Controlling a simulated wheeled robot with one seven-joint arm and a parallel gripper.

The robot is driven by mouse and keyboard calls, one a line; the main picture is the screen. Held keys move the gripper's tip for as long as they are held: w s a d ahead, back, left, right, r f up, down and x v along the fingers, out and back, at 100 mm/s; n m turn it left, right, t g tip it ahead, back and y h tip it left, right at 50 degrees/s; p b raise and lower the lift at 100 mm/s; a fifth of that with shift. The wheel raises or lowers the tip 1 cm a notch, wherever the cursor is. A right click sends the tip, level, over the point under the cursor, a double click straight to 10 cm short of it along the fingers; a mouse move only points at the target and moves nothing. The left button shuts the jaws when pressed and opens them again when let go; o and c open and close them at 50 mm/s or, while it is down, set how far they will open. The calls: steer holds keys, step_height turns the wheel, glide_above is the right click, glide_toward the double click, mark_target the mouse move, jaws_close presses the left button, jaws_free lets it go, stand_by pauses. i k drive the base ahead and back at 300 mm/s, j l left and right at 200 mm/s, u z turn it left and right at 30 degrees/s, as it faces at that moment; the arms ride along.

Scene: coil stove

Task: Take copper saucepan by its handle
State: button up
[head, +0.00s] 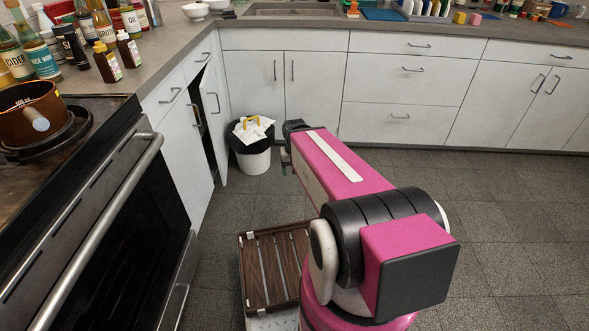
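A copper-brown saucepan (18,104) stands upright on a black burner of the stove at the left edge, partly cut off by the frame. A pale round shape on its near side (40,123) looks like the handle seen nearly end-on; I cannot be sure. My gripper (285,162) is at the far end of my pink arm, near the middle of the picture, mostly hidden behind the arm. It is well to the right of the saucepan and apart from it. I cannot see whether its fingers are open.
The stove (100,190) has a long oven door handle (105,225) along its front. Several bottles (95,50) stand on the counter behind the saucepan. A cabinet door (213,115) is ajar. A white bin (253,158) stands beyond my arm. Floor is clear at right.

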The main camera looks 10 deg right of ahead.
mark_target(31, 112)
steer(key=k+l+u, duration=0.15)
steer(key=u, duration=1.7)
steer(key=l, duration=0.1)
steer(key=k+z, duration=0.05)
